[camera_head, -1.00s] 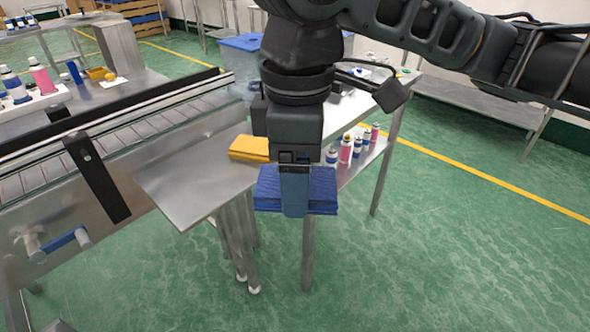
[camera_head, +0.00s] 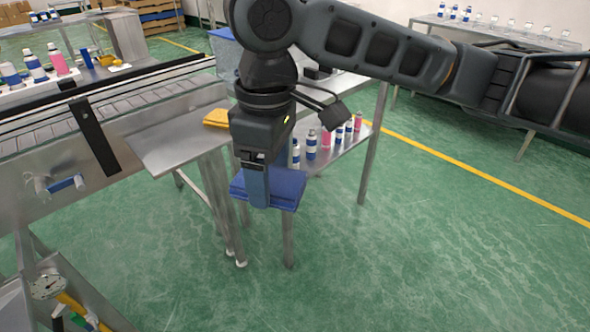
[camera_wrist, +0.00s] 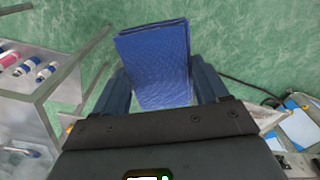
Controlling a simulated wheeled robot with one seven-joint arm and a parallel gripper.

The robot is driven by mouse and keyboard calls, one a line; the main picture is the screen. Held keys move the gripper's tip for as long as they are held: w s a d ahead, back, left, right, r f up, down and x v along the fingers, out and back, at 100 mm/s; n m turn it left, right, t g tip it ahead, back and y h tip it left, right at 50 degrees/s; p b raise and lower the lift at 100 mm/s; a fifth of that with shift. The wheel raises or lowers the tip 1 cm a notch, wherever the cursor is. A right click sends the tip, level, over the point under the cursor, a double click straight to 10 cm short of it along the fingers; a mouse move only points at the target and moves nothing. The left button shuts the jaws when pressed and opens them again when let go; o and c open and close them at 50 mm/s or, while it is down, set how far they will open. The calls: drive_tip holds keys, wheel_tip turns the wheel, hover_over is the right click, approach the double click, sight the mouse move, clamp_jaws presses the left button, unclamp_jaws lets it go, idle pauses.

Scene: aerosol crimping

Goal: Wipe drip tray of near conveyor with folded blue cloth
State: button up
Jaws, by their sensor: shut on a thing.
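My gripper (camera_head: 258,190) is shut on the folded blue cloth (camera_head: 288,187) and holds it in the air, to the right of the near conveyor. In the wrist view the blue cloth (camera_wrist: 155,62) sits between the two fingers. The drip tray (camera_head: 168,150) is a flat bare metal plate at the right side of the near conveyor (camera_head: 120,100). The cloth is beyond the tray's right edge and looks apart from it. A folded yellow cloth (camera_head: 216,117) lies at the tray's far right corner.
Behind my gripper, a metal table's lower shelf (camera_head: 325,160) holds several bottles. A gauge (camera_head: 47,286) with a yellow hose is at lower left. Green floor is open at the right.

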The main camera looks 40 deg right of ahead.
drive_tip(key=w+a+f+m, duration=0.1)
drive_tip(key=w+f+m, duration=0.1)
drive_tip(key=w+f, duration=0.4)
drive_tip(key=w+a+f+m, duration=0.2)
drive_tip(key=w+f, duration=0.5)
drive_tip(key=w, duration=0.8)
drive_tip(key=shift+a+f+m, duration=0.25)
drive_tip(key=shift+a+m, duration=0.05)
drive_tip(key=shift+m, duration=0.5)
